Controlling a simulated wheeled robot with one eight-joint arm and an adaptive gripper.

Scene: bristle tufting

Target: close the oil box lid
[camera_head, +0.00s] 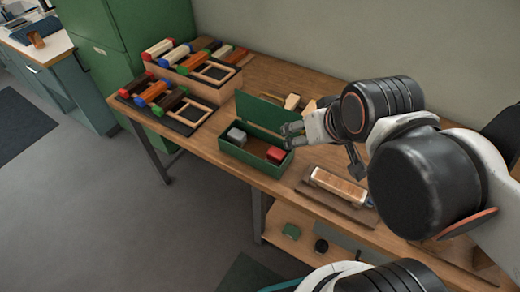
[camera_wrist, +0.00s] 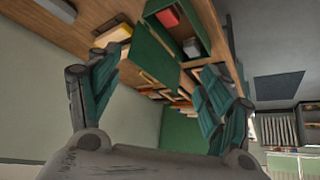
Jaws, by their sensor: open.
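The green oil box (camera_head: 236,153) stands on the workbench in the head view, with its lid (camera_head: 262,112) raised at the back. Inside are a grey block (camera_head: 236,136) at the left and a red block (camera_head: 275,154) at the right. My gripper (camera_head: 288,136) is open and appears empty, near the box's right end; the head view does not settle whether it touches the lid. In the wrist view, the lid (camera_wrist: 150,55) lies beyond and between the spread fingers of my gripper (camera_wrist: 165,66). The box interior, with the red block (camera_wrist: 168,17) and grey block (camera_wrist: 192,47), also shows there.
A rack of coloured-ended brushes or rollers (camera_head: 165,98) stands at the bench's left end. A pale block (camera_head: 292,101) lies behind the box. A board with a long pale piece (camera_head: 340,187) lies right of the box. A wall runs behind the bench.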

